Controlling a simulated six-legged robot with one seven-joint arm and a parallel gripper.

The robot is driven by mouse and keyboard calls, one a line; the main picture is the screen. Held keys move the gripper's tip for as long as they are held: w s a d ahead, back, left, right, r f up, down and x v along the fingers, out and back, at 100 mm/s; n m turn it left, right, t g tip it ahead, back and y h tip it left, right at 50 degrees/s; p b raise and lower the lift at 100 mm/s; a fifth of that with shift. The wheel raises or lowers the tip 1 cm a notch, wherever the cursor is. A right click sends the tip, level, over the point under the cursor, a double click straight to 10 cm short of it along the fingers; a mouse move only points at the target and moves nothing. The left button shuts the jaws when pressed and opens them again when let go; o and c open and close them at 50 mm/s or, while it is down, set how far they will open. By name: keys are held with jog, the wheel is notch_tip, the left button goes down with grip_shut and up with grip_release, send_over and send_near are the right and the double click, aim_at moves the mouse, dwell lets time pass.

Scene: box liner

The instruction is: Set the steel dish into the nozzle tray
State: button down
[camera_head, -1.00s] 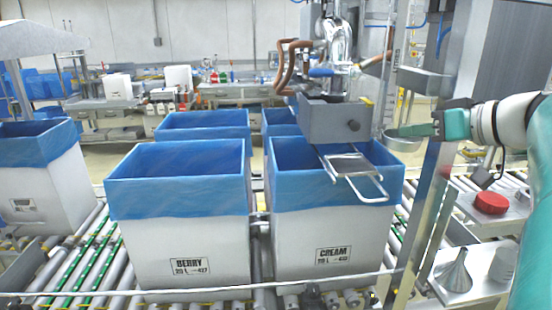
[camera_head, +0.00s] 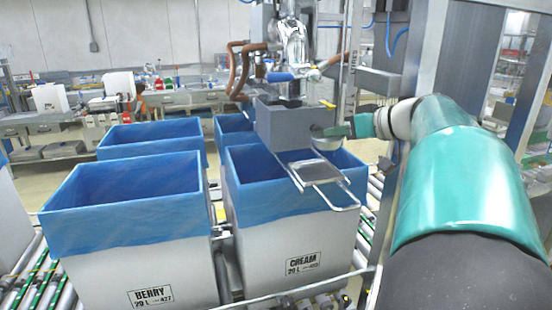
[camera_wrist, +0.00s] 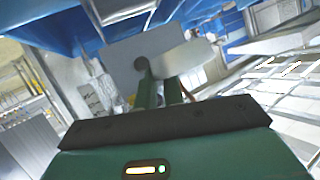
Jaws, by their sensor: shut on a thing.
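The steel dish (camera_head: 327,143) is a shallow, shiny bowl, held by my gripper (camera_head: 348,130) at the right side of the grey nozzle housing (camera_head: 282,130). My green fingers are shut on it. In the wrist view the dish (camera_wrist: 188,57) is a pale disc beyond my fingertips (camera_wrist: 160,82), with the grey housing behind it. The nozzle tray (camera_head: 322,172) is a flat plate with a wire frame, sticking out below the housing over the CREAM box. The dish is above the tray and to its right, apart from it. Nothing shows on the tray.
The blue-lined CREAM box (camera_head: 300,235) stands under the tray, with the BERRY box (camera_head: 130,240) to its left. More lined boxes stand behind on the roller conveyor. A metal post (camera_head: 398,190) rises close to the right of the dish. Brown hoses (camera_head: 240,70) hang by the nozzle.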

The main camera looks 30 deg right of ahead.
send_over(325, 170)
notch_tip(325, 170, down, 6)
jog(key=shift+s+f, duration=0.1)
jog(key=shift+f, duration=1.55)
jog(key=c, duration=1.5)
grip_release()
jog(key=shift+f, duration=0.1)
jog(key=shift+s+d+r, duration=0.1)
jog(key=shift+r, duration=0.15)
jog(key=v, duration=1.1)
jog(key=shift+s+r, duration=0.2)
jog(key=shift+s, duration=0.05)
